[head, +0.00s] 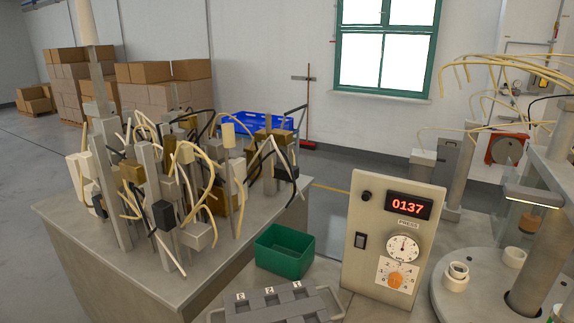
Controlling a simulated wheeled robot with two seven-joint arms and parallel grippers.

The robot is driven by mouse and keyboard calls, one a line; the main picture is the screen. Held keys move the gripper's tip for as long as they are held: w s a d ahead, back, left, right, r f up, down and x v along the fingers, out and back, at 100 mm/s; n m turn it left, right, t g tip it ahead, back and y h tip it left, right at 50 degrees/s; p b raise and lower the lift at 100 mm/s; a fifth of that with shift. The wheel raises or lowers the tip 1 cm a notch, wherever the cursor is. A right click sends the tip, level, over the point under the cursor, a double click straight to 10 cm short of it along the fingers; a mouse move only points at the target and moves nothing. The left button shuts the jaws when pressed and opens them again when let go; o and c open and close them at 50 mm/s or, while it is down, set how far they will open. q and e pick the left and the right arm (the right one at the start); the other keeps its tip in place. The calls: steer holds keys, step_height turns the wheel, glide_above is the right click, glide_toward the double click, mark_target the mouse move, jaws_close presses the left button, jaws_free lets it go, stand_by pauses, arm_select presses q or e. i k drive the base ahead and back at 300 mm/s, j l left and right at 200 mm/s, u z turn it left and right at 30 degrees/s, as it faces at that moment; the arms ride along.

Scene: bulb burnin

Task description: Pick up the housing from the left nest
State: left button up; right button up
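Several small white cup-shaped parts sit on the round grey plate (472,300) at the right. The left one (456,276) looks like a ring-topped part stacked on a wider base. Another white part (514,257) stands behind it to the right. A further one is cut off at the bottom right edge. I cannot tell which of these are housings and which are nests. A grey tray (318,316) with side handles and numbered labels lies at the bottom middle, partly cut off. Neither of my grippers shows in the head view.
A press control box (362,208) with red display 0137 stands between tray and plate. A green bin (284,251) sits behind the tray. A metal table (88,262) crowded with wired fixtures fills the left. A thick column (536,265) rises from the plate.

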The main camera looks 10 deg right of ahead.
mark_target(458, 270)
steer(key=z, duration=1.5)
